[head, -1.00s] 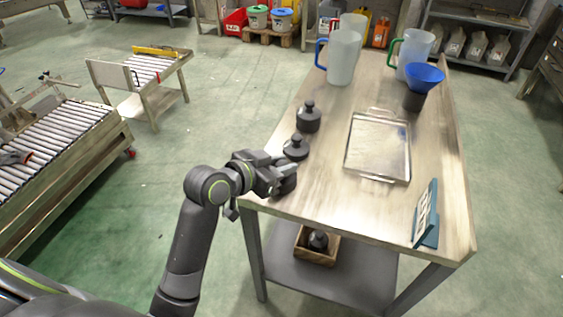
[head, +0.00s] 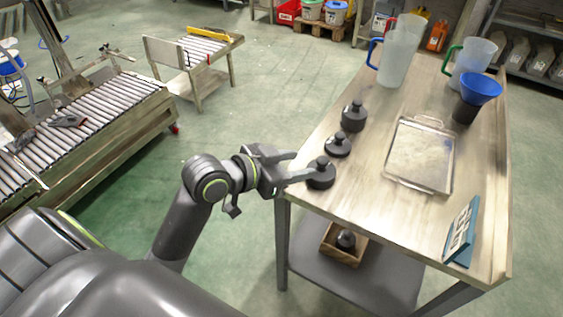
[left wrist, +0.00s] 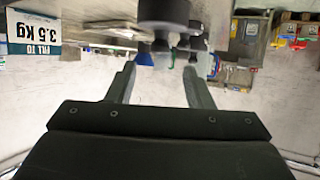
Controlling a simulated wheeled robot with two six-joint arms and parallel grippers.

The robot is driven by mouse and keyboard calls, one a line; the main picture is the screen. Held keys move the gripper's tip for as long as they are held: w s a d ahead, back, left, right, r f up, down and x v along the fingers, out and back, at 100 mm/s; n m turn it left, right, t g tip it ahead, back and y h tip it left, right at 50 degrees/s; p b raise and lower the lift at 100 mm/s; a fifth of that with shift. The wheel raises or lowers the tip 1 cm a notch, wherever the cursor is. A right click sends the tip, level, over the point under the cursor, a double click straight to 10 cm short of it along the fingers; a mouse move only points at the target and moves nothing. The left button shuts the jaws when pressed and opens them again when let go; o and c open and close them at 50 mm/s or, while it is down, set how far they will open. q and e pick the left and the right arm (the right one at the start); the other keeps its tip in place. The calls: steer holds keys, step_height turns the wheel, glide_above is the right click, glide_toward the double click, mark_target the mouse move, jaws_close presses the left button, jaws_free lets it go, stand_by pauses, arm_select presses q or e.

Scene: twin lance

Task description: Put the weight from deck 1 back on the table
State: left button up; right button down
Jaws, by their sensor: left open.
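Three dark knobbed weights stand in a row along the table's left edge: a far one (head: 354,118), a flatter middle one (head: 338,146) and a near one (head: 321,177) by the front-left corner. My left gripper (head: 303,166) is open and empty at the table edge, its fingers pointing at the near weight; the lower finger overlaps it in the picture, and I cannot tell whether they touch. In the left wrist view, the open fingers (left wrist: 160,68) show with a dark weight (left wrist: 163,12) beyond them. My right gripper is out of view. I cannot tell which surface is deck 1.
The table (head: 350,205) also carries a metal tray (head: 420,157), a blue funnel (head: 480,88), jugs (head: 396,62) and a "fill to 3.5 kg" sign (head: 462,232). A wooden box (head: 343,246) with a dark weight sits on the lower shelf. Roller conveyors (head: 85,125) stand left.

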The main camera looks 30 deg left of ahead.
arm_select(q)
steer(key=v, duration=0.3)
steer(key=shift+s+a+r, duration=0.15)
steer(key=shift+s+a, duration=0.05)
steer(key=shift+s, duration=0.1)
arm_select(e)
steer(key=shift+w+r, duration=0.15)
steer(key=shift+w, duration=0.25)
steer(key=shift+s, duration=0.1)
